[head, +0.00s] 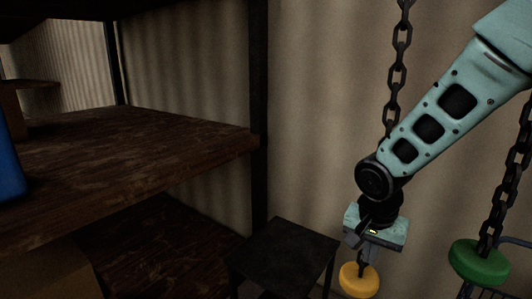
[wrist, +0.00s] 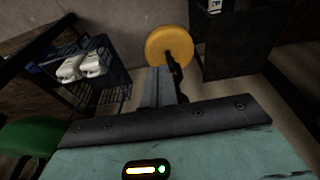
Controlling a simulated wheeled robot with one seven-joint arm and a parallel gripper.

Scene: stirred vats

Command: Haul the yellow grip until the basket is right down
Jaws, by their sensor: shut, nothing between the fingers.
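The yellow grip (head: 359,281) is a round disc hanging at the bottom of the head view, just below my gripper (head: 362,254). A dark chain (head: 398,75) runs down from above and passes behind my arm. In the wrist view the yellow grip (wrist: 169,45) shows just beyond the fingertips of my gripper (wrist: 160,78). The fingers are together and hold nothing; I cannot tell whether they touch the grip. A dark blue wire basket (wrist: 103,72) with white items in it is at left in the wrist view. Its height above the floor is unclear.
A green grip (head: 480,263) hangs on another chain (head: 506,190) at right. A wooden shelf (head: 120,150) with dark posts fills the left. A dark box-like stand (head: 283,252) is left of the yellow grip; a dark open bin (wrist: 235,42) shows in the wrist view.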

